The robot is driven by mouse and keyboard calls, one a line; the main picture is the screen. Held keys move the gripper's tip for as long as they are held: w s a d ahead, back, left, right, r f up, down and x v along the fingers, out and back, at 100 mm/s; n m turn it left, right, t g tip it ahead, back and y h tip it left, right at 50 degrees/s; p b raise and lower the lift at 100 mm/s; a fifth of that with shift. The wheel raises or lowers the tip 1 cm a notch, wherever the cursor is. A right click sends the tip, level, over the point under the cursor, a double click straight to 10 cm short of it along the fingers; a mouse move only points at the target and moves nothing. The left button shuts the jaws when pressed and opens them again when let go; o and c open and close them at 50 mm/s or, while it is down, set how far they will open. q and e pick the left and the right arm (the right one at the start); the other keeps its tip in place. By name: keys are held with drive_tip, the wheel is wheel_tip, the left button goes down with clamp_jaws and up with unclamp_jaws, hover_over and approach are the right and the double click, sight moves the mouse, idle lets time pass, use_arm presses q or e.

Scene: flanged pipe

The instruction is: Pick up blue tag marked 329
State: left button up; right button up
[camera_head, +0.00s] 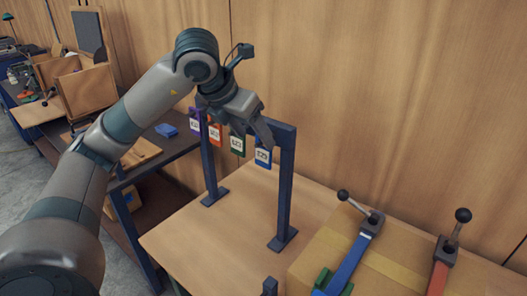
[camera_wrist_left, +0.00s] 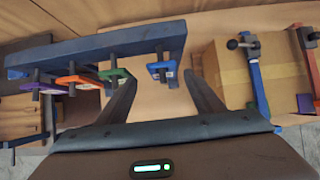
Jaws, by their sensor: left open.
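The blue tag (camera_head: 263,154) with a white label hangs at the right end of a dark blue rack (camera_head: 287,175); its printed number is too small to read surely. My left gripper (camera_head: 256,132) is open and empty, just above and close to the blue tag. In the left wrist view, the blue tag (camera_wrist_left: 163,72) shows in the gap between the two spread fingers (camera_wrist_left: 159,80), beyond their tips or level with them; I cannot tell which. My right gripper is not in view.
A green tag (camera_head: 238,145), an orange tag (camera_head: 215,134) and a purple tag (camera_head: 195,121) hang left of it. In the wrist view, the green tag (camera_wrist_left: 114,74) appears close to the left finger.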

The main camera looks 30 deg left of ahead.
sight(259, 142)
use_arm(q)
drive_tip(key=shift+w+d+f+p, duration=0.1)
drive_tip(key=shift+w+f+p, duration=0.2)
drive_tip(key=shift+f+p, duration=0.15)
drive_tip(key=p+x, duration=0.2)
drive_tip(key=x, duration=0.1)
drive_tip(key=shift+w+d+f, duration=0.1)
drive_tip(key=shift+d+f, duration=0.05)
drive_tip(key=shift+d, duration=0.05)
drive_tip(key=shift+w+f, duration=0.15)
drive_tip(key=shift+f, duration=0.2)
drive_tip(key=c, duration=1.1)
